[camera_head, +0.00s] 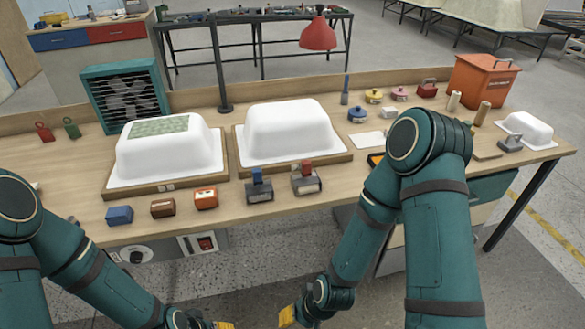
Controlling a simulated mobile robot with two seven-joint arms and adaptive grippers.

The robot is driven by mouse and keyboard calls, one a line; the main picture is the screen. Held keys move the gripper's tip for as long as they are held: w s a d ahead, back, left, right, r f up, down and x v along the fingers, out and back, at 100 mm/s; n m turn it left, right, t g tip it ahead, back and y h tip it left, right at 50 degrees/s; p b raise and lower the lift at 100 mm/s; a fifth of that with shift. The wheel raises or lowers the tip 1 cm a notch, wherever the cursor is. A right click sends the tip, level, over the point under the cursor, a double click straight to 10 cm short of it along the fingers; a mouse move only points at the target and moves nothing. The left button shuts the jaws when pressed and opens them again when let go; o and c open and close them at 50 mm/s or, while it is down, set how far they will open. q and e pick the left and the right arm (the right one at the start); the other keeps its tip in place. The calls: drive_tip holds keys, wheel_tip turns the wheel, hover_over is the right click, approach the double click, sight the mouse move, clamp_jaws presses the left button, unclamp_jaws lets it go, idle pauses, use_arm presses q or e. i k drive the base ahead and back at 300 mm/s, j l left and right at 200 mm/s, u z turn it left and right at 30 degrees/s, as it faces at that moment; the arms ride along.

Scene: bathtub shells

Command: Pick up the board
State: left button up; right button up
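Which thing is the board is not certain. Wide wooden boards lie under the left white tub shell (165,158) and the right white tub shell (290,135): the left base board (125,189) and the right base board (345,156). A flat white plate (368,139) lies right of the right shell, partly behind my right arm. A small wooden board (487,155) lies further right. A green patterned sheet (158,126) rests on the left shell. My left gripper (222,325) and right gripper (287,316) are low, in front of the bench, cut off or seen edge-on, apart from everything on the bench.
Blue (119,215), brown (163,208) and orange (206,199) blocks line the front edge, beside two grey tools (259,189) (306,180). A fan box (125,93), lamp (318,33) and orange bin (483,80) stand behind. A small white shell (527,129) is at right.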

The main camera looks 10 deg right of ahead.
sight(481, 154)
drive_tip(key=z, duration=1.8)
drive_tip(key=i+l+u, duration=0.1)
drive_tip(key=u, duration=0.25)
drive_tip(key=i+l+u, duration=0.1)
drive_tip(key=u, duration=0.2)
drive_tip(key=i+l+u, duration=0.15)
drive_tip(key=l, duration=0.15)
drive_tip(key=i+l+u, duration=0.15)
drive_tip(key=l, duration=0.15)
drive_tip(key=i+l+u, duration=0.1)
drive_tip(key=l, duration=0.25)
drive_tip(key=i+l, duration=0.15)
drive_tip(key=l, duration=0.25)
drive_tip(key=i+l+u, duration=0.1)
drive_tip(key=l, duration=0.25)
drive_tip(key=i+l, duration=0.15)
drive_tip(key=l, duration=0.25)
drive_tip(key=i+l, duration=0.1)
drive_tip(key=l, duration=0.25)
drive_tip(key=i+l+u, duration=0.1)
drive_tip(key=l, duration=0.3)
